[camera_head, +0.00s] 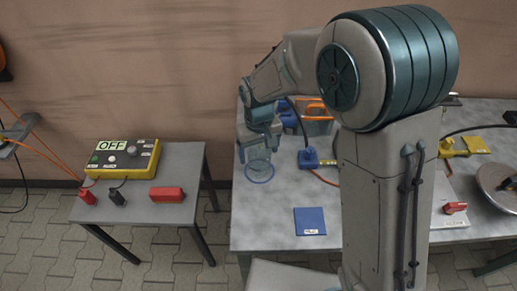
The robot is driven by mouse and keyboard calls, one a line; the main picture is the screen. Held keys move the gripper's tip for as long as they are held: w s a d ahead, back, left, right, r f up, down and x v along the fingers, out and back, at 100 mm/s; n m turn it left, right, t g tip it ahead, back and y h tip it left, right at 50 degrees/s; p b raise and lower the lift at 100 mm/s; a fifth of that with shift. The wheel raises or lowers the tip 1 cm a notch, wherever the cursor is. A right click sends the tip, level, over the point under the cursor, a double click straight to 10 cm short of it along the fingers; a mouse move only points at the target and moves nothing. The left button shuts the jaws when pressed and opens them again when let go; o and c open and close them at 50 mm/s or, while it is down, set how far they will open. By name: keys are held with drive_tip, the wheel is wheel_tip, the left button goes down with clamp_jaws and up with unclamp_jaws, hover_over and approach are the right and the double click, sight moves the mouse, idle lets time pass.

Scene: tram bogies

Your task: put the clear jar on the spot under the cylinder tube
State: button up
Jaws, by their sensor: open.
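The clear jar (259,170) is see-through with a blue ring at its lower end. It is at the left edge of the grey table on the right. My gripper (259,147) is open, with one finger on each side of the jar's upper part; I cannot tell whether they touch it. A blue fitting (309,158) stands right of the jar, with clear and orange parts behind it. I cannot clearly make out the cylinder tube or the spot under it; my arm hides part of this area.
A blue square mat (310,222) with a label lies near the table's front edge. Bare grey tabletop (262,222) lies left of it. A yellow control box (122,160) marked OFF and a red block (167,195) are on the separate left table. A round metal disc (497,187) lies far right.

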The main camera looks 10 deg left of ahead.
wheel_tip(320, 180, up, 12)
drive_tip(key=s+d+r+m+t, duration=0.1)
drive_tip(key=s+d+r+m, duration=0.1)
drive_tip(key=d, duration=0.5)
drive_tip(key=s+d+r+m, duration=0.1)
drive_tip(key=s+d, duration=0.1)
drive_tip(key=d, duration=0.6)
drive_tip(key=s+d+f+m+t, duration=0.1)
drive_tip(key=s+d+m, duration=0.3)
drive_tip(key=s+d, duration=0.5)
drive_tip(key=shift+s+d+f+t+p, duration=0.25)
drive_tip(key=shift+s+d+t+p, duration=0.1)
drive_tip(key=shift+d, duration=0.8)
